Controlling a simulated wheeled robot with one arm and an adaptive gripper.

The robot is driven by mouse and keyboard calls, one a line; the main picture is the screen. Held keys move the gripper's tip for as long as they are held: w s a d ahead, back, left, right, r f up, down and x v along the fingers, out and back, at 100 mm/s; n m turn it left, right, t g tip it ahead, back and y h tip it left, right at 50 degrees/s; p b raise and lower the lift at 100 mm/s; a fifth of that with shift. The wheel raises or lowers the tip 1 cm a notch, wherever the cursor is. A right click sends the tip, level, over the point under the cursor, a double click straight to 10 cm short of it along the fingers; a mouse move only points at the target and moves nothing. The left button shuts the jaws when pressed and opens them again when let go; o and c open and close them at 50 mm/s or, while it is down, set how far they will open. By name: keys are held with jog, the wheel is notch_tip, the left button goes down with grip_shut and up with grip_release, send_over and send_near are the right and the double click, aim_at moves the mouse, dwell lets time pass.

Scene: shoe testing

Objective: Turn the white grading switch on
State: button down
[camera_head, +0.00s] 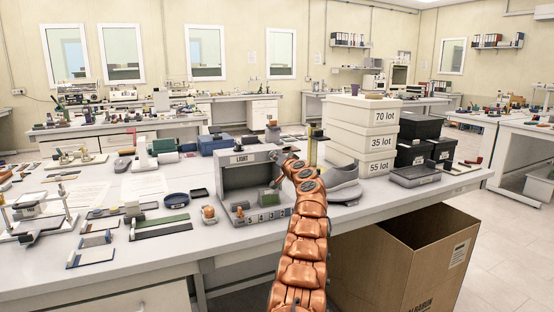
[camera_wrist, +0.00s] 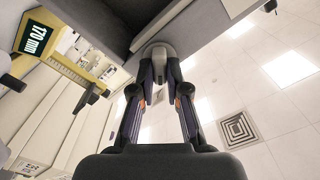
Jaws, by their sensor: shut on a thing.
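A grey light cabinet (camera_head: 237,159) with a "LIGHT" label stands on the front table, its open front facing me. Its inside looks unlit. My gripper (camera_wrist: 158,58) is at the upper right corner of the cabinet, its fingers closed around a small rounded grey knob (camera_wrist: 157,50), which appears to be the switch. In the head view my copper arm covers the cabinet's right side, so the knob is hidden there. In the wrist view the cabinet's edge (camera_wrist: 110,22) is just beyond the fingertips. Whether the switch is on or off cannot be told.
A grey shoe (camera_head: 341,184) lies right of my arm, near stacked white lot boxes (camera_head: 364,140) and black bins (camera_head: 419,128). A yellow gauge marked 170 mm (camera_wrist: 35,38) stands close by. An open cardboard box (camera_head: 440,262) is below the table edge.

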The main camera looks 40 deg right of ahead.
jog(key=shift+f+m+p, duration=0.2)
jog(key=shift+m+p, duration=0.55)
jog(key=shift+m, duration=4.25)
jog(key=c, duration=1.2)
grip_release()
jog(key=shift+o, duration=0.2)
jog(key=shift+r, duration=0.1)
